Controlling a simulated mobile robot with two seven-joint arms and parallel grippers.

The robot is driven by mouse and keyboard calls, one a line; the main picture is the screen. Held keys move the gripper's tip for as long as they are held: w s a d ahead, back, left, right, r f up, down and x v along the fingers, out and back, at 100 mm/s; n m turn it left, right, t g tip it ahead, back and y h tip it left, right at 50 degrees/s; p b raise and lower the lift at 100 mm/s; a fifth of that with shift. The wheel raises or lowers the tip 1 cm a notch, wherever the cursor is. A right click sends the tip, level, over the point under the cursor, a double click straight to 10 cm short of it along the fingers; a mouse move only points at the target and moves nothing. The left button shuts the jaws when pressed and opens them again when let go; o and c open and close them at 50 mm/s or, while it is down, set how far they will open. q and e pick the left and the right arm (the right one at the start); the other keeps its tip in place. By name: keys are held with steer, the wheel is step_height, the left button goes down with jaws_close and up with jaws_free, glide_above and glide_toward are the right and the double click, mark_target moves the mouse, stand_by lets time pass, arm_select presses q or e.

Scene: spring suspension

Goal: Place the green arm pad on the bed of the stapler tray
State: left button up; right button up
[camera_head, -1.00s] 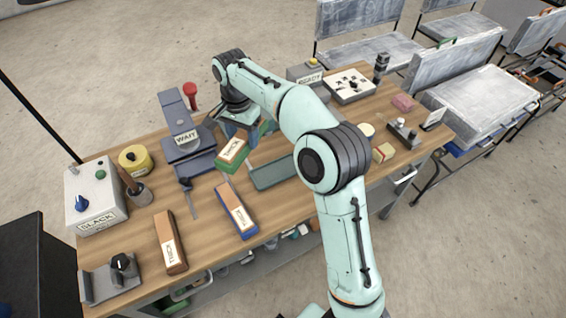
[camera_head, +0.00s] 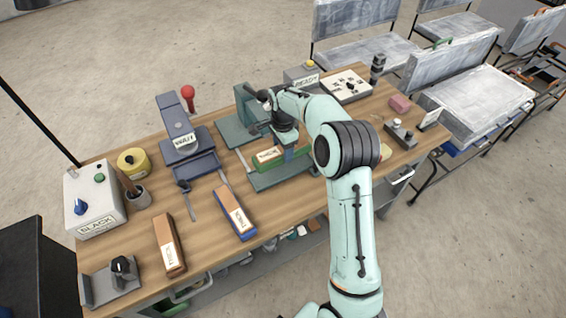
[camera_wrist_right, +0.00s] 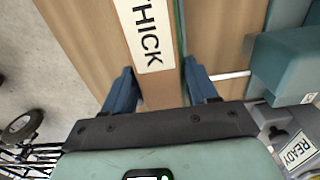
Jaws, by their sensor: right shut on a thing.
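The green arm pad (camera_head: 268,157), with a white label, is in my right gripper (camera_head: 289,152). In the right wrist view the pad's label (camera_wrist_right: 146,35) reads THICK, and the blue fingers (camera_wrist_right: 161,88) stand on either side of the pad. The teal stapler tray (camera_head: 262,184) lies below the pad, its front edge showing. The pad is over the tray, roughly lined up along it; I cannot tell whether it touches the bed. The teal stapler body (camera_head: 247,103) stands behind. My left gripper is not in view.
A dark blue press (camera_head: 180,138) marked WAIT stands to the left. A blue-edged pad (camera_head: 235,212) and a brown pad (camera_head: 168,245) lie in front on the table. A grey READY box (camera_head: 301,78) and a white dotted board (camera_head: 346,86) are at the back right.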

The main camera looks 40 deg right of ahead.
steer(key=shift+f, duration=3.25)
steer(key=shift+f, duration=0.2)
steer(key=o, duration=1.1)
steer(key=shift+o, duration=0.2)
step_height(320, 180, up, 12)
steer(key=shift+w+f+p, duration=0.1)
steer(key=shift+p, duration=0.25)
steer(key=shift+r, duration=0.3)
